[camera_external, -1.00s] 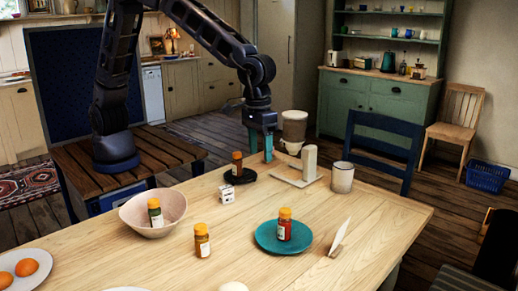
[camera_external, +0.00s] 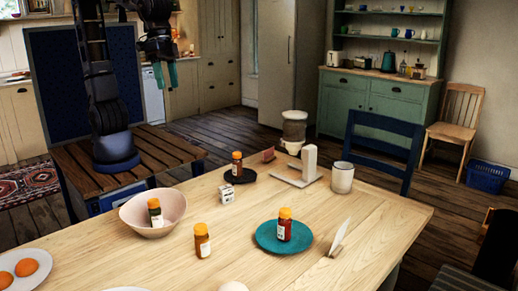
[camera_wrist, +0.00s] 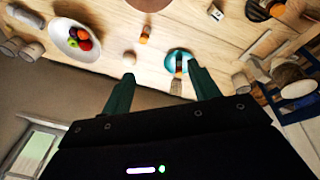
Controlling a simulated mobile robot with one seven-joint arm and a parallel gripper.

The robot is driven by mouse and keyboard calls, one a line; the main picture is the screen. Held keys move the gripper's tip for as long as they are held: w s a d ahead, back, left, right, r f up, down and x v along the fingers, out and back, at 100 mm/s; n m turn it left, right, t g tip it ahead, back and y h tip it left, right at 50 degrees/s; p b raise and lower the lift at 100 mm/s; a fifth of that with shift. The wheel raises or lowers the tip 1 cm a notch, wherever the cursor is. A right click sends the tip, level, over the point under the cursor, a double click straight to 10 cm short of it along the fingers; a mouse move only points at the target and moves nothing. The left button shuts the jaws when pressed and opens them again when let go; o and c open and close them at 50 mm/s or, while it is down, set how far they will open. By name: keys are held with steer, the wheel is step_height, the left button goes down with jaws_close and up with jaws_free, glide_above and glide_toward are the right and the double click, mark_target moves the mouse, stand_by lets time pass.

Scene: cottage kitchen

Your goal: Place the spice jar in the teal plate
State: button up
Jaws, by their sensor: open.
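The teal plate (camera_external: 268,237) lies on the right part of the table, with an orange-capped spice jar (camera_external: 284,226) standing upright in it. In the wrist view the plate (camera_wrist: 169,58) shows beyond my fingers. Other similar jars stand upright: one on the bare table (camera_external: 202,242), one in the pink bowl (camera_external: 155,215), one on a black dish (camera_external: 237,165). My gripper (camera_external: 170,76) is open and empty, raised near my base, away from all of these. The wrist view also shows its spread fingers (camera_wrist: 163,85).
A white box (camera_external: 227,194), a white holder (camera_external: 305,168), a mug (camera_external: 342,177) and a thin wedge (camera_external: 339,238) stand on the table. A small reddish block (camera_external: 268,156) lies at the far edge. A blue chair (camera_external: 383,150) stands behind.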

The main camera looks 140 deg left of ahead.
steer(key=s+d+f+m, duration=0.1)
steer(key=s+d+m, duration=0.1)
steer(key=s, duration=0.7)
steer(key=s+d+m+t, duration=0.1)
steer(key=s+m, duration=0.3)
steer(key=s, duration=0.6)
steer(key=shift+s+d+f+t, duration=0.3)
steer(key=shift+d+f, duration=0.1)
steer(key=shift+d, duration=0.3)
